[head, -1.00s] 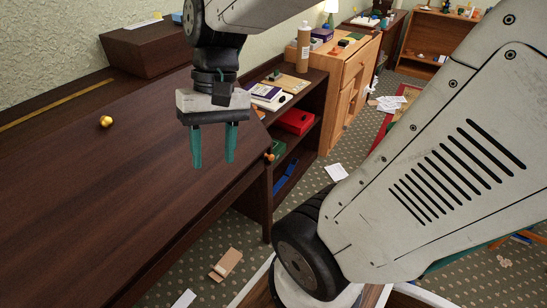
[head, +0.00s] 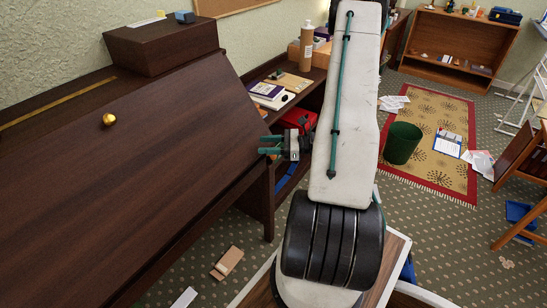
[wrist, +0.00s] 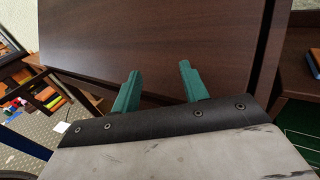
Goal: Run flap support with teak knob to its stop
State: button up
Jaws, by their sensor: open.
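The dark wood flap (head: 140,190) of the bureau slopes down toward me in the head view, with a round brass knob (head: 109,119) near its top. My gripper (head: 264,145) is at the flap's right edge, its teal fingers pointing left. In the wrist view the fingers (wrist: 160,67) are apart and empty, with the dark wood (wrist: 160,30) behind them. The support's small orange-brown knob does not show now; the fingers cover the spot where it showed earlier. I cannot tell whether they touch it or how far out the support is.
A dark box (head: 160,45) stands on the bureau top. To the right, a low shelf holds books (head: 268,94) and a red box (head: 297,119). A cardboard piece (head: 227,262) lies on the carpet.

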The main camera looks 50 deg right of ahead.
aim_at(276, 157)
jog(key=s+d+f+m+t+h, duration=0.45)
jog(key=d+f+m+h, duration=0.2)
jog(key=f, duration=0.45)
jog(key=shift+m+g, duration=0.45)
jog(key=shift+m, duration=0.1)
jog(key=w, duration=0.6)
jog(key=shift+w+a+r, duration=0.15)
jog(key=shift+w+a, duration=0.1)
jog(key=shift+a, duration=0.15)
jog(key=shift+s, duration=0.1)
jog(key=c, duration=0.9)
